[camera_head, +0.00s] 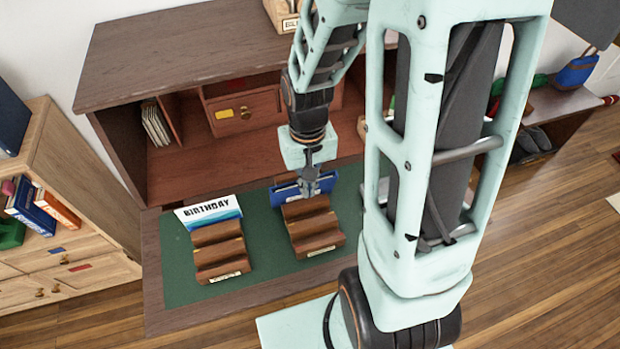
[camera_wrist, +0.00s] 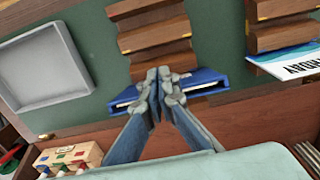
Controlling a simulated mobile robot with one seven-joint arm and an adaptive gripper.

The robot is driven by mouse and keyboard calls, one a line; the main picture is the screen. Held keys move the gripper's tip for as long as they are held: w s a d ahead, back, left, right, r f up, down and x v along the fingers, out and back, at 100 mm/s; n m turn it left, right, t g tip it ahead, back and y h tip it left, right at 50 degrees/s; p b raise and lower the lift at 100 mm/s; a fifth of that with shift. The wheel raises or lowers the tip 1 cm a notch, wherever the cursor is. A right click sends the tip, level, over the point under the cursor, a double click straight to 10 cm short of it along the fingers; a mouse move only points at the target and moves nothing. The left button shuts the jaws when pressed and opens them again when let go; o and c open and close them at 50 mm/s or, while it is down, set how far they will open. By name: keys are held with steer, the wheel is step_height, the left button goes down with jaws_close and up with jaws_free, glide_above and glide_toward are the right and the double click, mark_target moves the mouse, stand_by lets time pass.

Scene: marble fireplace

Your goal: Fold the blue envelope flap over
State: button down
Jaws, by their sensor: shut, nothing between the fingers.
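The blue envelope (camera_head: 287,192) stands at the back of a stepped wooden holder (camera_head: 312,226) on the green desk mat. In the wrist view, the envelope (camera_wrist: 205,77) spans both sides of my fingers, with pale strips along it. My gripper (camera_head: 309,188) is shut and empty, pointing down at the envelope. In the wrist view my gripper's fingertips (camera_wrist: 158,73) are together and overlap the envelope's middle, hiding part of it. I cannot tell whether they touch it. The flap's exact position is unclear.
A second stepped holder (camera_head: 220,250) with a BIRTHDAY card (camera_head: 207,211) stands to the left in the head view. A grey tray (camera_wrist: 48,62) lies on the mat in the wrist view. The desk's cubbies rise behind the envelope.

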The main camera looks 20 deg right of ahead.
steer(key=shift+s+r+p, duration=0.25)
steer(key=shift+r+p, duration=0.55)
steer(key=shift+r, duration=0.1)
steer(key=shift+s+r+p, duration=0.25)
steer(key=shift+r+p, duration=0.55)
steer(key=shift+r, duration=0.1)
steer(key=shift+s+r+p, duration=0.25)
steer(key=shift+r+p, duration=0.55)
steer(key=shift+r, duration=0.1)
